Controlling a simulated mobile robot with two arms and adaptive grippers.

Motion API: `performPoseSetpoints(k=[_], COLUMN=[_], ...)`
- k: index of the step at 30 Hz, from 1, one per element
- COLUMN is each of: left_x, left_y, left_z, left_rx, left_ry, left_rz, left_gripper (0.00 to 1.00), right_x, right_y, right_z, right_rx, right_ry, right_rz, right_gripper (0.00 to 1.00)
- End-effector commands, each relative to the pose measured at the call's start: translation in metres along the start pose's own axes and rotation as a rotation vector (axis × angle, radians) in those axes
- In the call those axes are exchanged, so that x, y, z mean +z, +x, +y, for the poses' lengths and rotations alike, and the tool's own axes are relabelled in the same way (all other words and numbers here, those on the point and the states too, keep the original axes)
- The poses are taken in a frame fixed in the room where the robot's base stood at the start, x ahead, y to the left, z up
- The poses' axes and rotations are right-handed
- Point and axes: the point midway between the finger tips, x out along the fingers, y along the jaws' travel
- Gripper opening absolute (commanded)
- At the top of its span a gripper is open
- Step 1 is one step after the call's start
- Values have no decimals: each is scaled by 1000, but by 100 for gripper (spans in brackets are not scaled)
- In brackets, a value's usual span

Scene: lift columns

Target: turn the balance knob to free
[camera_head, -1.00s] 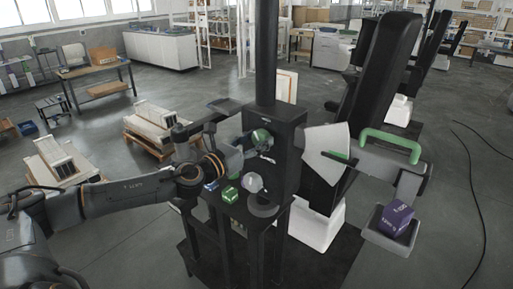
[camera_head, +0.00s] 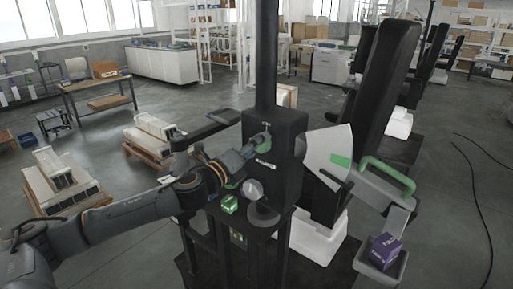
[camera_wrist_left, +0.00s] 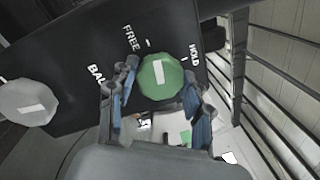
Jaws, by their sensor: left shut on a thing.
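The balance knob (camera_wrist_left: 160,77) is round and green with a white line on its face. In the left wrist view its line points up, closer to the FREE mark (camera_wrist_left: 147,43) than to the HOLD mark (camera_wrist_left: 184,60). My left gripper (camera_wrist_left: 158,95) is shut on the knob, with one finger on each side. In the head view my left gripper (camera_head: 256,148) reaches the front of the black column housing (camera_head: 288,150), and the fingers mostly hide the knob. My right gripper is not in view.
A pale round knob (camera_wrist_left: 27,102) sits left of the green one. On the housing's right are a white sector plate (camera_head: 325,152), a green handle (camera_head: 388,172) and a tray (camera_head: 365,264) holding a purple box (camera_head: 386,247). A green box (camera_head: 229,204) lies below the gripper.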

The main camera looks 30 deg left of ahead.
Motion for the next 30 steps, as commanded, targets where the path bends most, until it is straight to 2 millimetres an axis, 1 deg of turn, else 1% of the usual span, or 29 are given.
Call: performPoseSetpoints(k=[6, 12, 27, 28, 29, 30], left_x=[1, 1, 2, 2, 2, 2], left_y=[0, 0, 0, 0, 0, 0], left_z=[0, 0, -1, -1, -1, -1], left_rx=[4, 6, 6, 6, 6, 6], left_ry=[-112, -165, -183, -183, -183, -182], left_rz=[-12, -17, -19, -19, -19, -19], left_gripper=[18, 18, 18, 52, 58, 66], right_x=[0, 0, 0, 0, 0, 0], right_y=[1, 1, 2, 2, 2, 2], right_z=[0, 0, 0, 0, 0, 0], right_rx=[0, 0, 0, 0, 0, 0], right_ry=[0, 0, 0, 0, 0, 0], right_rz=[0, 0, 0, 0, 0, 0], right_gripper=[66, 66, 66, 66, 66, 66])
